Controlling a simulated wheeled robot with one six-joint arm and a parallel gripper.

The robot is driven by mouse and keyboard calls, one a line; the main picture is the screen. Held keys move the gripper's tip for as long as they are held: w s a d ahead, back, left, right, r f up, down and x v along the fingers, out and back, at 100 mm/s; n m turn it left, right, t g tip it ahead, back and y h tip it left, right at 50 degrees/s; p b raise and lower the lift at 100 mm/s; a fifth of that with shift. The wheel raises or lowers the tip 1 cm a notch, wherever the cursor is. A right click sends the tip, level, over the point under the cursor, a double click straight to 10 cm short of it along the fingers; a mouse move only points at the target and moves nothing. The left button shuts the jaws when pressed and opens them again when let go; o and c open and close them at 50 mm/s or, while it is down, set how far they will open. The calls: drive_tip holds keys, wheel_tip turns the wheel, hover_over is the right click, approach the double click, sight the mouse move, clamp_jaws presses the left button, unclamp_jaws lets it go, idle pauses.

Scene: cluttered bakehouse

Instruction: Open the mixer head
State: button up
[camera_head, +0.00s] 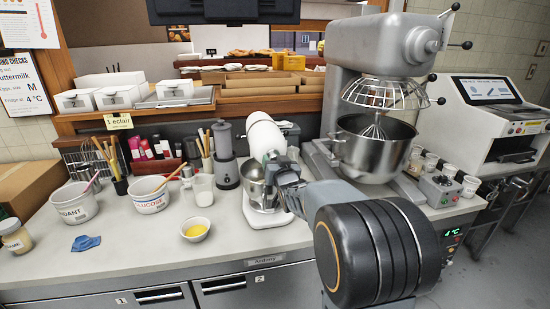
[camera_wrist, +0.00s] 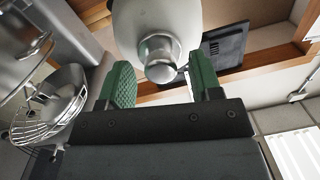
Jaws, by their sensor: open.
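A small white stand mixer (camera_head: 282,220) stands on the counter right of the middle in the head view. Its rounded white mixer head (camera_head: 262,134) is above a metal bowl (camera_head: 251,172). In the wrist view the mixer head (camera_wrist: 155,18) fills the top middle, with a round metal hub (camera_wrist: 160,68) on its end. My gripper (camera_head: 272,164) is at the near end of the head, partly hidden by my arm. In the wrist view my gripper (camera_wrist: 160,76) is open, its green fingers on either side of the hub with gaps visible. I cannot tell the head's exact tilt.
A large grey mixer (camera_head: 368,45) with a wire guard and bowl stands close on the right. A yellow-filled bowl (camera_head: 195,229) sits in front; the counter's front left is mostly clear.

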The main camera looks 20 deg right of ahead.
drive_tip(key=shift+w, duration=0.75)
drive_tip(key=shift+c, duration=0.2)
